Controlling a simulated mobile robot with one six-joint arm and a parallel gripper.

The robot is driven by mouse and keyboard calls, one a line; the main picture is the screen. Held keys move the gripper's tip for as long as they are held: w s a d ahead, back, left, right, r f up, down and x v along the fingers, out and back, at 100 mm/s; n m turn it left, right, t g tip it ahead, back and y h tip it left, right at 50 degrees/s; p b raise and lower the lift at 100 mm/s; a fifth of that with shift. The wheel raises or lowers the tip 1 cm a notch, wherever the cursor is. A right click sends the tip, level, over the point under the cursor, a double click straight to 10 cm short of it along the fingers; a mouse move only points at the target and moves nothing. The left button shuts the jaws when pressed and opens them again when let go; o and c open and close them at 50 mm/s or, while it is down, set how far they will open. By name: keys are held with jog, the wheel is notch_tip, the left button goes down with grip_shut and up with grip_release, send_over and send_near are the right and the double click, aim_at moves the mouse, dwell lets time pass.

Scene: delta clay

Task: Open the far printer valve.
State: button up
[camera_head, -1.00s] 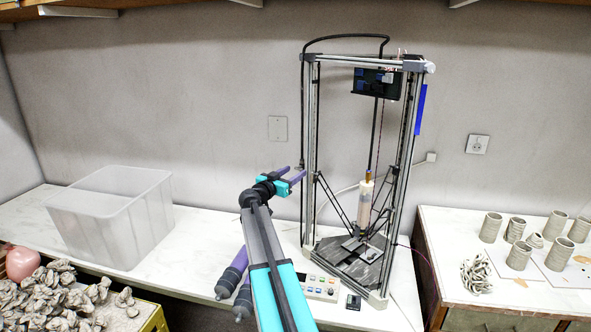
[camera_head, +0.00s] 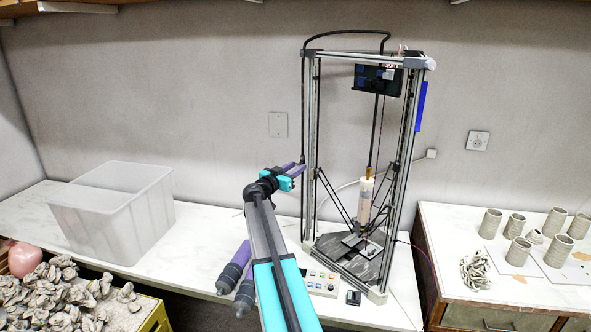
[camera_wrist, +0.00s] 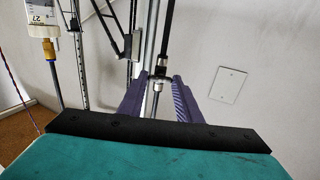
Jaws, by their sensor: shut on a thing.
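The delta clay printer (camera_head: 312,130) stands on the white table against the wall, a tall metal frame with a black hose looping over its top. My gripper (camera_head: 303,167) reaches the printer's left post, its purple fingers shut on the valve there. In the wrist view, my gripper's fingers (camera_wrist: 159,100) stand either side of the small metal valve (camera_wrist: 158,82) on a thin upright pipe. The fingers partly hide the valve, and I cannot tell which way its handle is turned.
A translucent bin (camera_head: 140,215) stands on the left of the table. Two purple cylinders (camera_head: 233,266) lie beside my arm. A control box (camera_head: 322,282) sits at the printer's foot. Clay cups (camera_head: 517,251) stand on the right table. A wall plate (camera_wrist: 228,84) shows behind.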

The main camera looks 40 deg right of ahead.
jog(key=shift+f+n+b, duration=0.2)
jog(key=shift+n+b, duration=0.3)
jog(key=shift+b, duration=0.65)
jog(key=shift+r+n+b, duration=0.2)
jog(key=shift+n+b, duration=4.9)
jog(key=shift+n, duration=3.4)
jog(key=o, duration=1)
jog(key=shift+o, duration=0.2)
